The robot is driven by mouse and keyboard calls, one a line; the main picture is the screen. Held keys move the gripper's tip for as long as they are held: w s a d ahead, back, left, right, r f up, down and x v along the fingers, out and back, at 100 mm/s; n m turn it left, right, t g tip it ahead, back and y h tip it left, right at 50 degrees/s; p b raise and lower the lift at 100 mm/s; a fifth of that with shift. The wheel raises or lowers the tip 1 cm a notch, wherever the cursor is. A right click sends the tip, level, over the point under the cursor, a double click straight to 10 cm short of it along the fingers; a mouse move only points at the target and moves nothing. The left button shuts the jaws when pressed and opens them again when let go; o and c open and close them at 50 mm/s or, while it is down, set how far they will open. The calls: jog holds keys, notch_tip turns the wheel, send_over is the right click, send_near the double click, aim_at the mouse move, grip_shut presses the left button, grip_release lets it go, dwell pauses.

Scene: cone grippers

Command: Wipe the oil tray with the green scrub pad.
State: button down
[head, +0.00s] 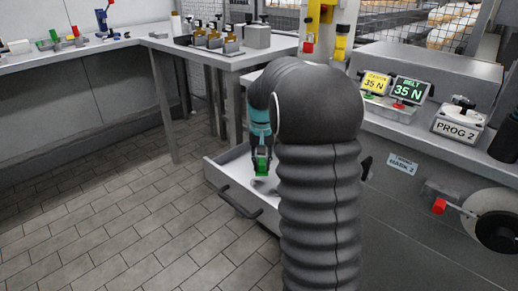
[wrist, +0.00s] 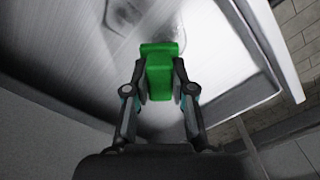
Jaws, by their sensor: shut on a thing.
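My gripper (head: 262,153) is shut on the green scrub pad (head: 261,162), low over the oil tray (head: 226,167). In the wrist view my gripper (wrist: 160,88) has a finger on each side of the green pad (wrist: 158,62). The tray is a pale pull-out drawer with a dark handle; its metal floor (wrist: 70,50) shows in the wrist view. Greyish smudges (wrist: 128,12) lie on the floor near the pad's far end. I cannot tell whether the pad touches the floor. My arm hides the right part of the tray in the head view.
A machine housing (head: 430,75) with two "35 N" displays stands at the right. A steel table (head: 200,47) with small bottles and fixtures is behind the tray. A bench (head: 80,50) runs along the left. The tiled floor (head: 110,220) at front left is clear.

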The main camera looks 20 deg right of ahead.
aim_at(262, 162)
jog(key=shift+r+p, duration=1.3)
jog(key=shift+r, duration=0.65)
